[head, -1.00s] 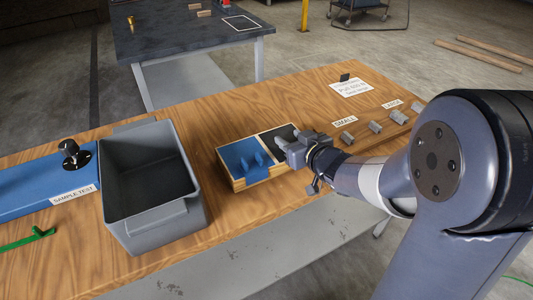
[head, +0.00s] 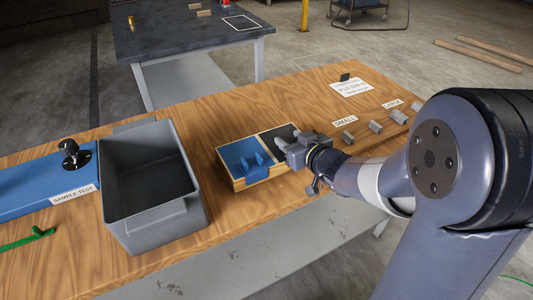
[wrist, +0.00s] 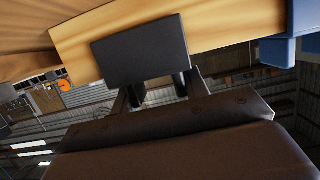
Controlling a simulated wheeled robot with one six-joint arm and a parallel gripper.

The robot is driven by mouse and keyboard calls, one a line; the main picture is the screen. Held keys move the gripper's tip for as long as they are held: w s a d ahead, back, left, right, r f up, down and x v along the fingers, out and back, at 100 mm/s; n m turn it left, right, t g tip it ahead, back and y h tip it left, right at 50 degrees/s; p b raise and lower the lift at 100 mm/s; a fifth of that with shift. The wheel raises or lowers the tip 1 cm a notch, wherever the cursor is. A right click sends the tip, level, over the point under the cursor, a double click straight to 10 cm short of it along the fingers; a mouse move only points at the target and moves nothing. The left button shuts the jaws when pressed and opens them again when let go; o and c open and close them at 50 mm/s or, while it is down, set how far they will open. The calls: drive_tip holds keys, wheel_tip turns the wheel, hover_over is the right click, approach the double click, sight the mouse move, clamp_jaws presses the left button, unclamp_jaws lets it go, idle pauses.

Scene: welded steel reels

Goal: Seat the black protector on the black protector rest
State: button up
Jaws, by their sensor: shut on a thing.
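The black protector (wrist: 140,48) shows in the wrist view as a dark rectangular plate between my fingertips, in front of a pale wooden wall. My gripper (head: 284,146) is shut on it, at the right end of a divided wooden box. The black protector rest (head: 276,134) looks to be the dark right half of that box; my gripper covers part of it. I cannot tell whether the protector touches the rest. In the head view the protector is mostly hidden by my gripper.
The box's left half is blue (head: 235,152), with a blue piece (head: 258,172) over its front edge. A deep grey bin (head: 203,213) stands to the left. Several small metal parts (head: 375,127) lie right, near the SMALL (head: 345,121) and LARGE labels.

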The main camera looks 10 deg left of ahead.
drive_tip(key=shift+f, duration=0.4)
idle(0.8)
drive_tip(key=o, duration=1)
drive_tip(key=shift+o, duration=0.7)
drive_tip(key=shift+r, duration=0.1)
drive_tip(key=o, duration=0.6)
